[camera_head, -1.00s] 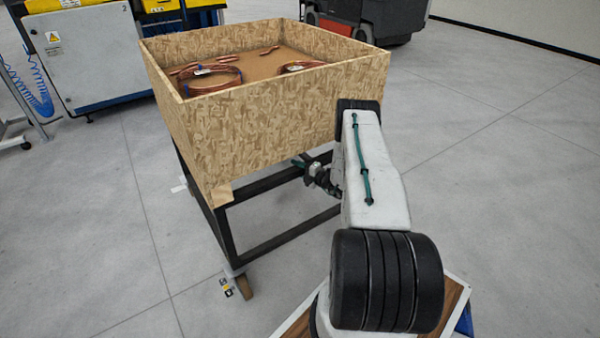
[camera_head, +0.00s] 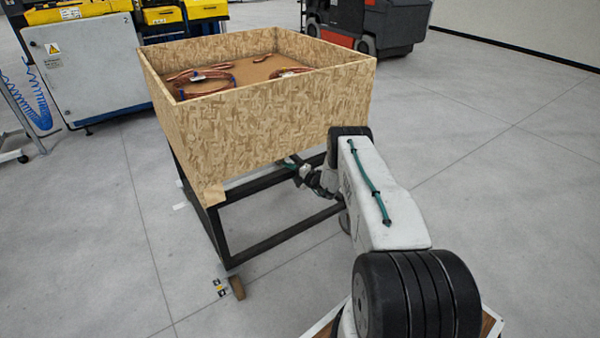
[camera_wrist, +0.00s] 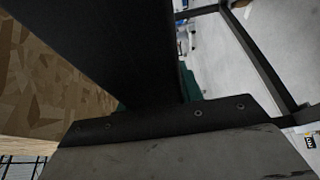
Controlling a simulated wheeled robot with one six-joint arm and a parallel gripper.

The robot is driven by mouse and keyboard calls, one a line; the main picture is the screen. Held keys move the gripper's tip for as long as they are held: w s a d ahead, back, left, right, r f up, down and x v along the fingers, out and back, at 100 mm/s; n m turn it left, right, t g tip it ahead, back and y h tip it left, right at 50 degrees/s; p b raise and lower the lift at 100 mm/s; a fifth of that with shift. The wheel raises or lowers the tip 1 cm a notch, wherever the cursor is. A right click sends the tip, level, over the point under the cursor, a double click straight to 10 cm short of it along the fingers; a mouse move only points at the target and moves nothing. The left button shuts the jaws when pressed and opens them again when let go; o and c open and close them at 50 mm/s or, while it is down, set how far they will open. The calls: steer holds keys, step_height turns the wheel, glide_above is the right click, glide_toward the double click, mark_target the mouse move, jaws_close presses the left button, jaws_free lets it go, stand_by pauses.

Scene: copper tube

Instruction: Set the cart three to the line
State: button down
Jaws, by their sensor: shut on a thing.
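The cart (camera_head: 250,120) is an open chipboard box on a black metal frame with casters. It stands in the middle of the head view, and no number on it is visible. Copper coils (camera_head: 205,82) lie inside the box. My gripper (camera_head: 308,176) is under the front right side of the box, at the frame's upper bar (camera_head: 255,186), and shut on it. My arm hides part of the frame's right side. The wrist view shows the box side (camera_wrist: 50,90) and dark frame bars (camera_wrist: 262,62) close up. I cannot make out a line on the floor.
A small yellow-and-black tag (camera_head: 220,287) is beside the front left caster (camera_head: 237,287). A white machine (camera_head: 85,65) stands at the back left, and a red and grey vehicle (camera_head: 375,25) at the back. The floor at right (camera_head: 500,200) is clear.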

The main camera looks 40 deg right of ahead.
steer(key=shift+w+d, duration=0.2)
steer(key=shift+w, duration=0.1)
steer(key=c, duration=0.9)
jaws_free()
steer(key=shift+a, duration=0.1)
steer(key=shift+v, duration=3.95)
